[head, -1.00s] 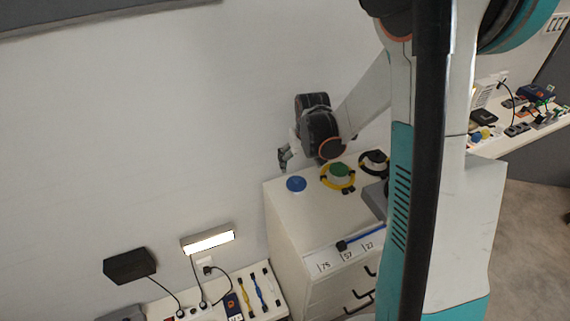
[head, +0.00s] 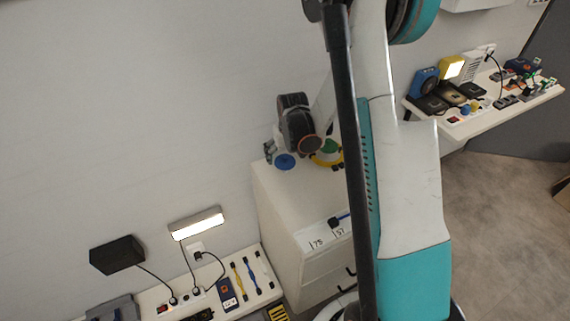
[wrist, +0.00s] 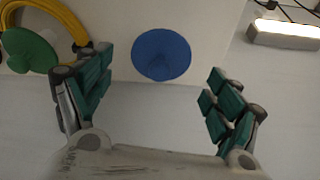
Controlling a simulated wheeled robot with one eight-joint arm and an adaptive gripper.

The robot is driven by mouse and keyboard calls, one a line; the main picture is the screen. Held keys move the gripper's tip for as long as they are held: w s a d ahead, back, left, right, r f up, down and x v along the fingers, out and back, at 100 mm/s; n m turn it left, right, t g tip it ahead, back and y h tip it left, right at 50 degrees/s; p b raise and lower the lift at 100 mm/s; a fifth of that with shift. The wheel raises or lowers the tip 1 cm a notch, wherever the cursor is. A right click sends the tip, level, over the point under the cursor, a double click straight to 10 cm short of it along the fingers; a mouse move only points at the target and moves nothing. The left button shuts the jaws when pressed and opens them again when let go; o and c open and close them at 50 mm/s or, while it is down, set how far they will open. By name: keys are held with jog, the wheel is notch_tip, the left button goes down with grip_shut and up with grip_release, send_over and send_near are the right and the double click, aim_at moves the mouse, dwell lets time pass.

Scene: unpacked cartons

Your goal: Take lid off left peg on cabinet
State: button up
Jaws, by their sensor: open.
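A blue round lid (head: 285,161) is at the left back of the white cabinet's top (head: 290,190). In the wrist view the blue lid (wrist: 161,54) appears between and beyond my fingers, with no visible contact. Any peg under it is hidden. A green round lid (head: 330,146) lies to its right, partly hidden by my arm; it also shows at the wrist view's left (wrist: 28,50). My gripper (wrist: 158,80) is open and empty. In the head view its fingers (head: 269,150) are by the blue lid, close to the wall.
A yellow ring (head: 320,160) surrounds the green lid's area. A lit lamp (head: 197,224) and a black box (head: 117,255) are left of the cabinet. The cabinet top's front left is clear.

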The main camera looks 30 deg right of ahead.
jog(key=x, duration=0.3)
jog(key=shift+b, duration=0.35)
jog(key=shift+r, duration=0.1)
jog(key=c, duration=0.9)
